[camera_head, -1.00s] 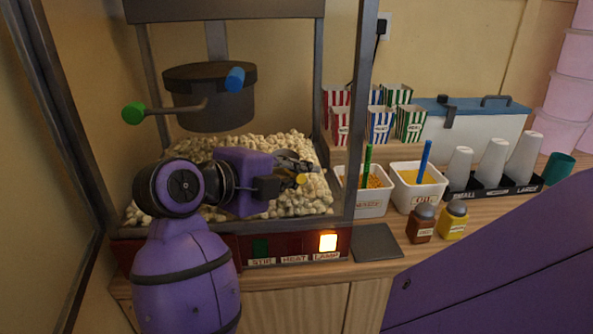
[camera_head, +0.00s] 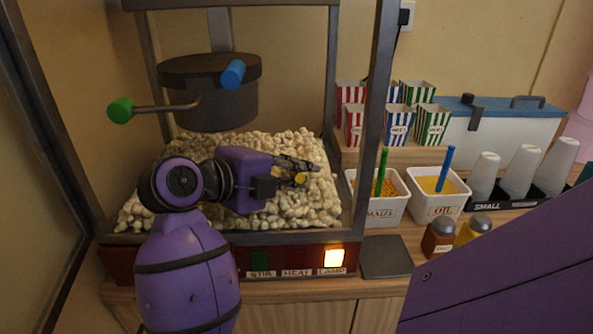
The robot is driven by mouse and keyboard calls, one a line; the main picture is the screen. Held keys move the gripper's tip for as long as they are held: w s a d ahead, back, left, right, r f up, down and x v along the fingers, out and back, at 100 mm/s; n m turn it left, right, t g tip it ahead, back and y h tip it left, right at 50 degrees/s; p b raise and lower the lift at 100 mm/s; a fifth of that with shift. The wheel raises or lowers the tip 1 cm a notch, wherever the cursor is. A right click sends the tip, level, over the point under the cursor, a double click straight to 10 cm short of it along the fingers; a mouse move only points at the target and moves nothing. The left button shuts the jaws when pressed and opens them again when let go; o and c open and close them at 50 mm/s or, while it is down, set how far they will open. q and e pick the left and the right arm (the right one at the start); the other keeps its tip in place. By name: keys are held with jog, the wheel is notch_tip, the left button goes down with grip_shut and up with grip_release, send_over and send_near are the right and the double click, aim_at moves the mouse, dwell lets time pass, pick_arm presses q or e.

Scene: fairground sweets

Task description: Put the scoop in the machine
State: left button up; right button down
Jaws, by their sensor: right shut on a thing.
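The popcorn machine (camera_head: 300,226) stands open in front of me, with a heap of popcorn (camera_head: 150,212) on its floor.
A kettle (camera_head: 208,100) with green and blue handles hangs above my arm. The machine's right post (camera_head: 376,110) stands close beyond the gripper. A maize tub (camera_head: 384,212), an oil tub (camera_head: 430,207) and two shakers (camera_head: 437,238) stand to the right.

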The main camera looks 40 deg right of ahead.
jog(key=shift+d+f, duration=0.1)
jog(key=shift+f, duration=0.2)
dwell(0.4)
jog(key=c, duration=1.7)
grip_release()
jog(key=shift+o, duration=0.2)
jog(key=v, duration=1.2)
jog(key=shift+f, duration=0.1)
